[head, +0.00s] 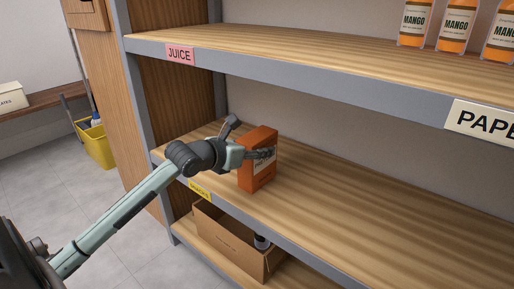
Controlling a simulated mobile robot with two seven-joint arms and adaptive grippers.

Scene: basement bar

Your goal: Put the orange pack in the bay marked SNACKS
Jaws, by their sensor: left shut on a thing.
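The orange pack (262,140) is an upright box with a pale label on its front, over the left part of the middle shelf (360,208). My left gripper (262,154) is shut on the orange pack, one dark finger lying across its front. A small yellow label, apparently SNACKS, (200,190) is on the shelf's front edge, left of and below the pack. I cannot tell whether the pack's base touches the shelf board. My right gripper is not in view.
The upper shelf (300,60) carries a pink JUICE label (180,55) and mango bottles (457,25). An open cardboard box (232,240) stands on the lower shelf. The middle shelf is clear to the right. A yellow bucket (96,147) stands on the floor at left.

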